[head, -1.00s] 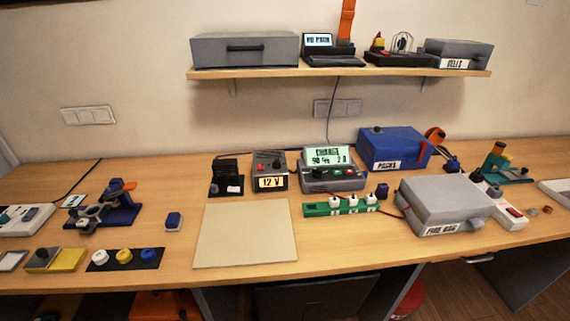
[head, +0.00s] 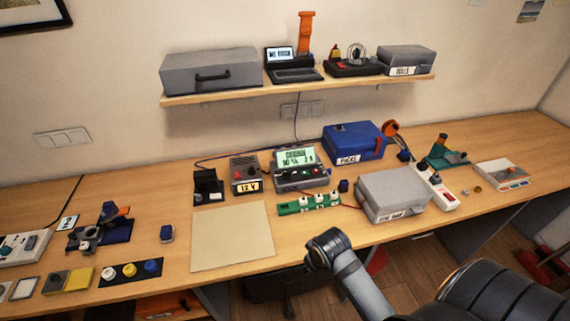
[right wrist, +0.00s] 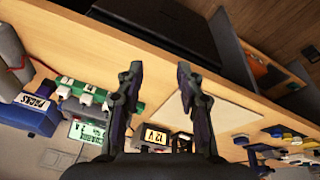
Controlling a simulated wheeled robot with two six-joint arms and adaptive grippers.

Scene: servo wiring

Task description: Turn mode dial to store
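The charger (head: 303,180) stands at the middle of the bench, with a lit green display (head: 297,157) that appears to read CHARGE 90 %. Small knobs and buttons sit on its front; I cannot tell which way the dial points. In the right wrist view the display (right wrist: 87,132) appears upside down, left of my right gripper (right wrist: 158,72). That gripper's two fingers are apart with nothing between them, above the bench's front area. In the head view my right arm comes in from the lower right; its gripper cannot be made out there. My left gripper is in neither view.
A 12 V supply (head: 245,174) stands left of the charger, a green strip (head: 308,204) with white plugs in front of it. A grey case (head: 394,195) is to the right, a blue box (head: 352,142) behind. A bare beige mat (head: 232,238) lies front left.

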